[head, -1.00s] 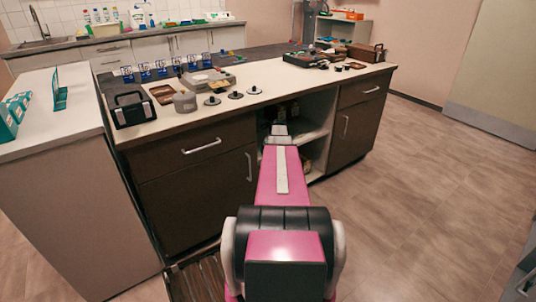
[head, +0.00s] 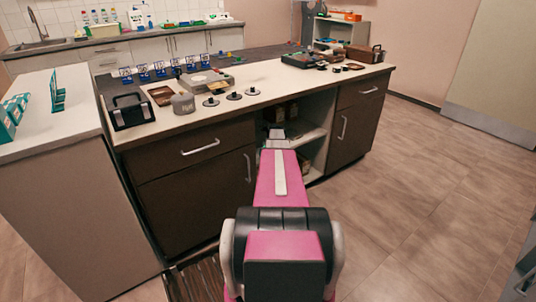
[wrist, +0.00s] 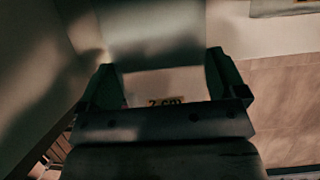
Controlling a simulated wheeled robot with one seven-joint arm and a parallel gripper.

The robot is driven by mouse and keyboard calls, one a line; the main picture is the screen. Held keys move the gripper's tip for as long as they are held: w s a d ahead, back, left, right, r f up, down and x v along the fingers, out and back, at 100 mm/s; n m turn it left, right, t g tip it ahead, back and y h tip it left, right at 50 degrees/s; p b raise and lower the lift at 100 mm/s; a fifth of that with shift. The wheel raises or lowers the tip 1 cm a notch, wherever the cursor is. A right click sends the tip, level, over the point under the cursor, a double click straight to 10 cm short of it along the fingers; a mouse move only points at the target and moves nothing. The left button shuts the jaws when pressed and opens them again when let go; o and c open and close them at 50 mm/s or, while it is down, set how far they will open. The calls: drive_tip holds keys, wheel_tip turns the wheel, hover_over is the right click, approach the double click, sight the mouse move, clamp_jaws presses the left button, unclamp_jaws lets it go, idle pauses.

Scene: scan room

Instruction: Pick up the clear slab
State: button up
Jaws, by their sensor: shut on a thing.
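The clear slab (wrist: 150,84) shows in the wrist view as a pale, see-through plate with a dark "2 cm" marking on a yellowish label near its lower edge. My gripper (wrist: 160,64) is shut on it, with one dark finger at each side of the plate. In the head view my pink arm reaches forward to the open shelf bay of the island, and its far end is small there. Whether the slab touches a shelf cannot be told.
The island's open shelf bay (head: 312,133) lies between dark drawer fronts (head: 196,150). A side counter (head: 60,108) stands at left. The floor (head: 430,190) at right is clear.

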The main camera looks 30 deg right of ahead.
drive_tip(key=r, duration=0.4)
drive_tip(key=d+r, duration=0.1)
drive_tip(key=r, duration=0.2)
drive_tip(key=shift+w, duration=0.1)
drive_tip(key=d, duration=0.6)
drive_tip(key=w+d, duration=0.1)
drive_tip(key=d, duration=1.1)
drive_tip(key=shift+w+f, duration=0.2)
drive_tip(key=shift+d, duration=0.4)
